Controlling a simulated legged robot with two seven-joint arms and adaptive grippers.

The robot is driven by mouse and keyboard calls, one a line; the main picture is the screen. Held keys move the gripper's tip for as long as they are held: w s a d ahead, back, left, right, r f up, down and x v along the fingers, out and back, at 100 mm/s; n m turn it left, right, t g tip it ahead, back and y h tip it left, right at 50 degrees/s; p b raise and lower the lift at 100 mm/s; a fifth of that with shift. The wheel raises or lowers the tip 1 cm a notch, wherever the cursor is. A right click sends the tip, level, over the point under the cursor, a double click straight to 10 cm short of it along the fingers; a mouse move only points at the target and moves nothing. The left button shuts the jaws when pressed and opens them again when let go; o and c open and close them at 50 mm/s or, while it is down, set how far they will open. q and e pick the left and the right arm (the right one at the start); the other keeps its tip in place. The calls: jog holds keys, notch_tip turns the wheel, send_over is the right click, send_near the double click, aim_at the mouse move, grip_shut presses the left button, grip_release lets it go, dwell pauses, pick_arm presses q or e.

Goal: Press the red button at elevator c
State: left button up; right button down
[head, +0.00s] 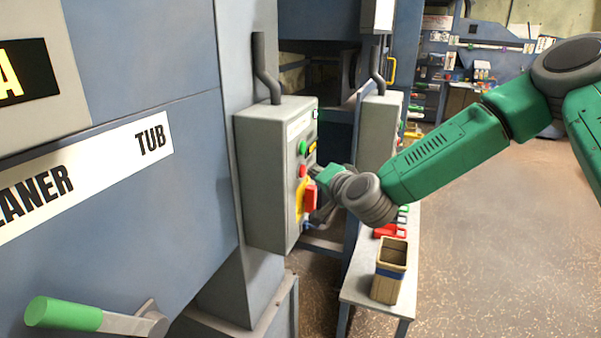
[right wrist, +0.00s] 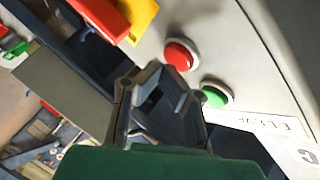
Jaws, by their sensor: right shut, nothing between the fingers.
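The red button (right wrist: 181,55) is a round red cap in a pale ring on a grey control box (head: 272,175). It also shows on the box's right-hand face in the head view (head: 303,171). In the right wrist view a label (right wrist: 308,155) beside the buttons shows a "C". My right gripper (right wrist: 155,80) is shut and empty, with its fingertips just beside the red button. I cannot tell whether they touch the panel. In the head view my right gripper (head: 317,174) is at the box face, its fingers partly hidden. My left gripper is out of view.
A green button (right wrist: 216,96) sits close to the red one. A red handle on a yellow plate (head: 309,197) is below the buttons. Another grey box (head: 378,130) stands behind. A bench holds a tan bin (head: 390,270). Open floor lies at the right.

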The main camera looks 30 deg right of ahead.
jog(key=shift+w+a+r, duration=0.15)
jog(key=shift+w+a, duration=0.15)
jog(key=shift+a, duration=0.4)
jog(key=shift+w+d, duration=0.1)
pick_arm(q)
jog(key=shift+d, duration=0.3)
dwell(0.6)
pick_arm(e)
jog(key=shift+d, duration=0.1)
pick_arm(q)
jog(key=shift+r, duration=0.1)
pick_arm(e)
jog(key=shift+s+d+f, duration=0.1)
jog(key=shift+s+d, duration=0.15)
jog(key=shift+d, duration=0.2)
jog(key=shift+s+d+f, duration=0.1)
jog(key=shift+s+d, duration=0.1)
jog(key=shift+d, duration=0.25)
